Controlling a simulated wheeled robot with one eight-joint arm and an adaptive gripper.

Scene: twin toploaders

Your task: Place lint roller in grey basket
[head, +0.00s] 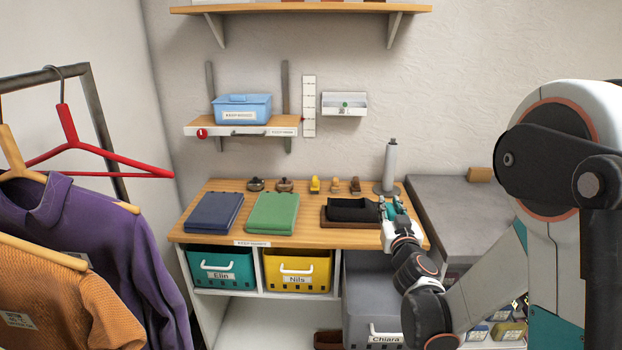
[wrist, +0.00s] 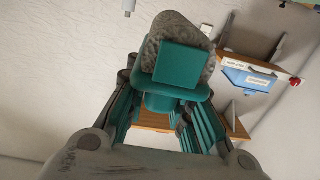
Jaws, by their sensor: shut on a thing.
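The grey basket (head: 364,288), labelled Chiara, sits below the right end of the wooden counter. My arm covers its right part. My gripper (head: 392,206) is at the counter's right end, beside a dark tray and in front of a pale upright cylinder (head: 390,164). In the wrist view my gripper (wrist: 176,85) has teal parts close around a mottled grey thing (wrist: 211,72). It is shut on this thing, which is mostly hidden behind the teal parts. I cannot tell for sure that it is the lint roller.
A brown tray with a black item (head: 352,209) lies left of my gripper. Blue (head: 214,211) and green (head: 271,212) folded stacks lie further left. Teal (head: 221,267) and yellow (head: 298,271) baskets fill the cubbies. Clothes (head: 95,235) hang at the left.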

